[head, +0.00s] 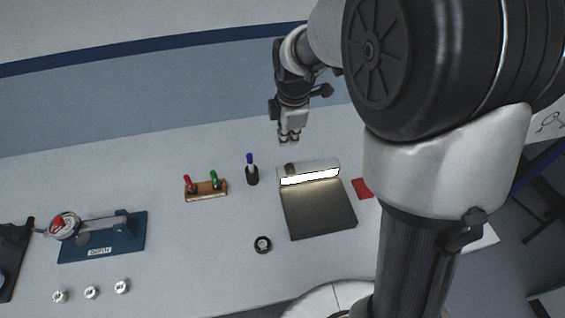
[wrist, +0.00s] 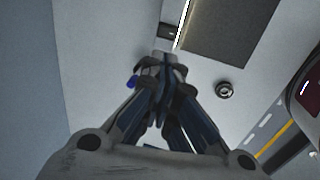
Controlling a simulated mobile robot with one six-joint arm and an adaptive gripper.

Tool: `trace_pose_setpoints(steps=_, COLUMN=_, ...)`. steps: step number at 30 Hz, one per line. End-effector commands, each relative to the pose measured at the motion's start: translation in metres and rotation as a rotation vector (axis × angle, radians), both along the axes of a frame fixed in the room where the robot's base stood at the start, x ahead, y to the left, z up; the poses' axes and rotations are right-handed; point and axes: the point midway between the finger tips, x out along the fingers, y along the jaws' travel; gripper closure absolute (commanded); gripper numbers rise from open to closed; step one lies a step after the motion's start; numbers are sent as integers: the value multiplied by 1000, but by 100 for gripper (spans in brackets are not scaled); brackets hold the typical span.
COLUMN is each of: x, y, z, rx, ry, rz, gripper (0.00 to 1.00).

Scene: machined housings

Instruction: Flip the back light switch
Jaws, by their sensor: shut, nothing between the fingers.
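The light unit has a white housing (head: 322,165) with a glowing strip (head: 310,175) along its front and a dark panel (head: 318,211) before it. A small dark brown piece, apparently the back switch (head: 290,168), sits on the housing's left part. In the wrist view a dark piece (wrist: 170,32) shows beside the lit strip (wrist: 185,22), just beyond my fingertips. My gripper (head: 289,138) is shut and empty, pointing down above and behind the housing. Whether the fingertips touch the housing cannot be told from the wrist view. The switch's position is too small to read.
A blue-topped marker stands in a black holder (head: 252,176) left of the light unit. A wooden block (head: 206,196) holds red and green pieces. A black ring (head: 263,244), a red pad (head: 362,188) and a blue fixture (head: 102,238) lie around. The table behind the unit is clear.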

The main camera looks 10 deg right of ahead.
Motion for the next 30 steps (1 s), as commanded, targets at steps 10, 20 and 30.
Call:
trace_pose_setpoints(steps=10, x=1, y=0, z=-7, rx=0, ry=2, rz=0, gripper=100)
trace_pose_setpoints(steps=20, x=13, y=0, z=-69, rx=0, ry=5, rz=0, gripper=100)
trace_pose_setpoints(steps=30, x=26, y=0, z=-126, rx=0, ry=3, rz=0, gripper=100)
